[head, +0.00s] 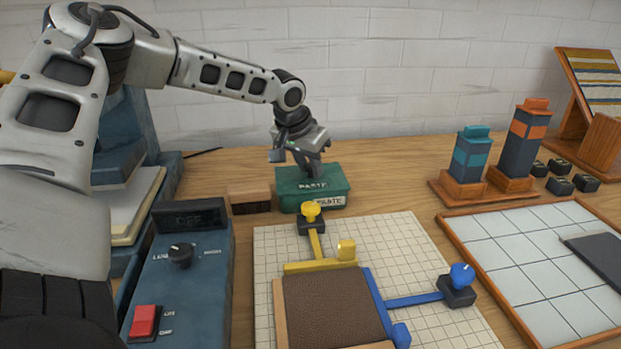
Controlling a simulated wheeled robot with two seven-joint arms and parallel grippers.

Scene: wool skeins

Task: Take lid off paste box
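The paste box (325,203) is a small green box with pale lettering. It stands on the wooden table near the back wall, left of centre. Its green top, marked with the word PASTE (312,185), appears to be the lid and seems to be on the box. My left gripper (310,170) is directly above the box, pointing down, with its fingertips at or very near the lid's top. The fingers hide part of the lid, and I cannot tell whether they touch or grip it. My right gripper is not in view.
A wooden block (249,197) stands close left of the box. A gridded mat (415,262) with yellow and blue clamps around a brown panel (330,308) lies in front. A blue control box (183,280) is at left. A tiled tray (530,250) and two stands are at right.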

